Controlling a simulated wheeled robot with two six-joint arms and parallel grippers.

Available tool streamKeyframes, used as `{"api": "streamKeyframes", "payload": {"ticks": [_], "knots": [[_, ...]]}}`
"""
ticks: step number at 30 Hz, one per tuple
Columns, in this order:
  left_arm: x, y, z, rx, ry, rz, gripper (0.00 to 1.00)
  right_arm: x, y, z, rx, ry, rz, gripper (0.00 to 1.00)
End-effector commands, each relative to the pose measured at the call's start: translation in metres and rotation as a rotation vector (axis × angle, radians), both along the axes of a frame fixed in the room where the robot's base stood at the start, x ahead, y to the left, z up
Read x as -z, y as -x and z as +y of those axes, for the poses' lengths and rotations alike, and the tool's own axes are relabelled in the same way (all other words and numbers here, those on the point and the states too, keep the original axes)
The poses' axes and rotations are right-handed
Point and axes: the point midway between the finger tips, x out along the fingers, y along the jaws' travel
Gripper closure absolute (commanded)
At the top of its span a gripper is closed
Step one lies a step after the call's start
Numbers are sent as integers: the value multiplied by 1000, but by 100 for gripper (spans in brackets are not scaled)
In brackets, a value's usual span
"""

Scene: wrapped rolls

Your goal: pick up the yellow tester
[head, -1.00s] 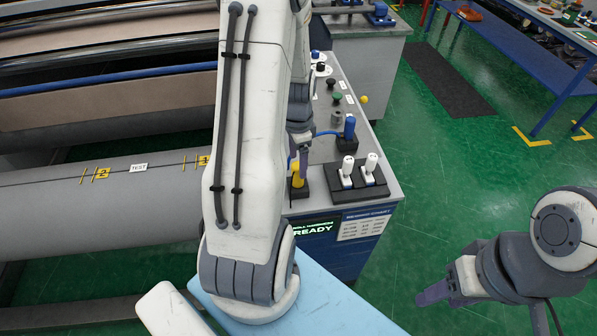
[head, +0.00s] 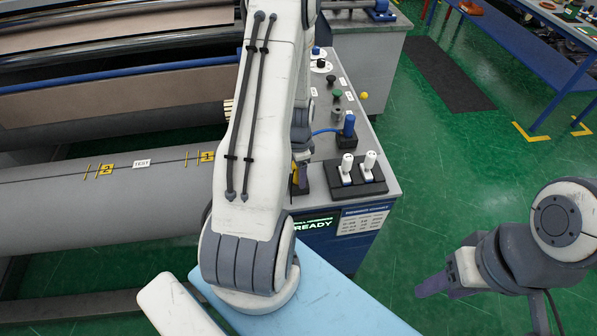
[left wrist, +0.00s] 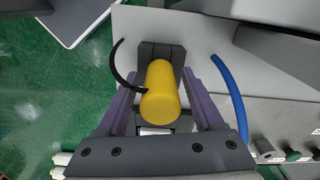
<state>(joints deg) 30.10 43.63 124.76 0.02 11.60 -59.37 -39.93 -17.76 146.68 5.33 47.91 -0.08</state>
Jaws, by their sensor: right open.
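The yellow tester (left wrist: 160,95) stands at the dark holder (left wrist: 160,53) on the grey bench, seen from above in the left wrist view. In the head view only a sliver of the tester (head: 294,172) shows beside my left arm. My left gripper (left wrist: 160,85) is over it, with one purple finger on each side and narrow gaps visible between fingers and tester. In the head view my left gripper (head: 302,153) is mostly hidden by its own arm. My right gripper (head: 433,286) is open and empty, low at the right, over the floor and away from the bench.
Two white-handled tools (head: 358,163) stand in a dark holder beside the tester. A blue tool (head: 348,126) with a blue cable stands behind them. Large wrapped rolls (head: 60,205) fill the left. The green floor (head: 440,180) is clear right of the bench.

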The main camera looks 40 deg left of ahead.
Motion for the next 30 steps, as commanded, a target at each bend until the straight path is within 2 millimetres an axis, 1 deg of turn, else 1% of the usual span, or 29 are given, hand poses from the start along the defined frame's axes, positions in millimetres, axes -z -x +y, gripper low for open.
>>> {"api": "streamKeyframes", "payload": {"ticks": [1, 2, 3, 4, 5, 15, 20, 23, 26, 28, 30], "knots": [[0, 0, 0, 0, 0, 0, 55, 0, 0, 0, 0, 0, 0, 50], [0, 0, 0, 0, 0, 0, 67, 0, 0, 0, 0, 0, 0, 50], [0, 0, 0, 0, 0, 0, 82, 0, 0, 0, 0, 0, 0, 50], [0, 0, 0, 0, 0, 0, 93, 0, 0, 0, 0, 0, 0, 50], [0, 0, 0, 0, 0, 0, 100, 0, 0, 0, 0, 0, 0, 50], [-1, 0, 0, 0, 0, -1, 100, 0, 0, 0, 0, 0, 0, 50], [-8, -1, 1, 0, -2, -3, 100, 4, 0, 0, 1, 0, 0, 50], [-16, -1, 1, 0, -3, -5, 100, 8, 0, 0, 1, 0, 0, 50], [-29, -1, 1, 0, -4, -6, 100, 13, 0, 0, 2, 0, 0, 50], [-42, -2, 1, 0, -5, -7, 100, 18, 0, 0, 3, 0, 0, 50], [-49, 11, -12, 1, -3, -4, 100, 23, 0, 0, 4, 0, 0, 50]]}}
